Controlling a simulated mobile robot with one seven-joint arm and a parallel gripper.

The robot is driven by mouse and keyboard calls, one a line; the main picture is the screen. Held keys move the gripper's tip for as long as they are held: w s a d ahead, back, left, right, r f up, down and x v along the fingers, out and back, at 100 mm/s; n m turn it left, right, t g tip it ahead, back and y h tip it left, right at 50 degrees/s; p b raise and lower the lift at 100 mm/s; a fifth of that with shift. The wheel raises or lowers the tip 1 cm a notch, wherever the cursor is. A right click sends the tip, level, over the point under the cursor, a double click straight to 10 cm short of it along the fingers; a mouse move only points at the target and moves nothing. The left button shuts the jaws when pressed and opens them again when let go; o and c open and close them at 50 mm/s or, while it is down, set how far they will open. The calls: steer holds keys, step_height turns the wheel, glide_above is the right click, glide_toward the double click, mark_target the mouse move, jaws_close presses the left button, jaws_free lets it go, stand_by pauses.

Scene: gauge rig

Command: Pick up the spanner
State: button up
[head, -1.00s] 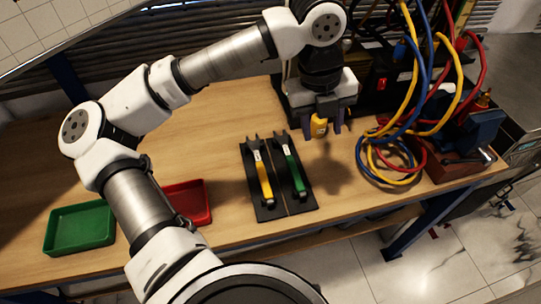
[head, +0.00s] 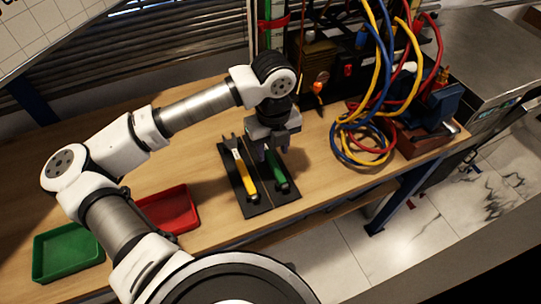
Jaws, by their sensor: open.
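Two spanner-like tools with forked heads lie side by side on a black mat (head: 252,206) on the bench. The left one has a yellow handle (head: 246,178). The right one has a green handle (head: 278,171), and its head is hidden behind my gripper. My gripper (head: 274,152) is open and points down over the green-handled tool's upper part. I cannot tell the exact height of the fingers above it or whether they touch it.
A red tray (head: 168,208) and a green tray (head: 67,252) stand to the left, partly behind my arm. Blue, yellow and red hoses (head: 365,140) coil to the right, beside a blue vice-like device (head: 440,105). Bare bench (head: 315,165) lies between mat and hoses.

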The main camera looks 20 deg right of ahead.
mark_target(273, 162)
steer(key=shift+f+p, duration=0.65)
steer(key=shift+f, duration=1.45)
steer(key=shift+c, duration=0.3)
jaws_close()
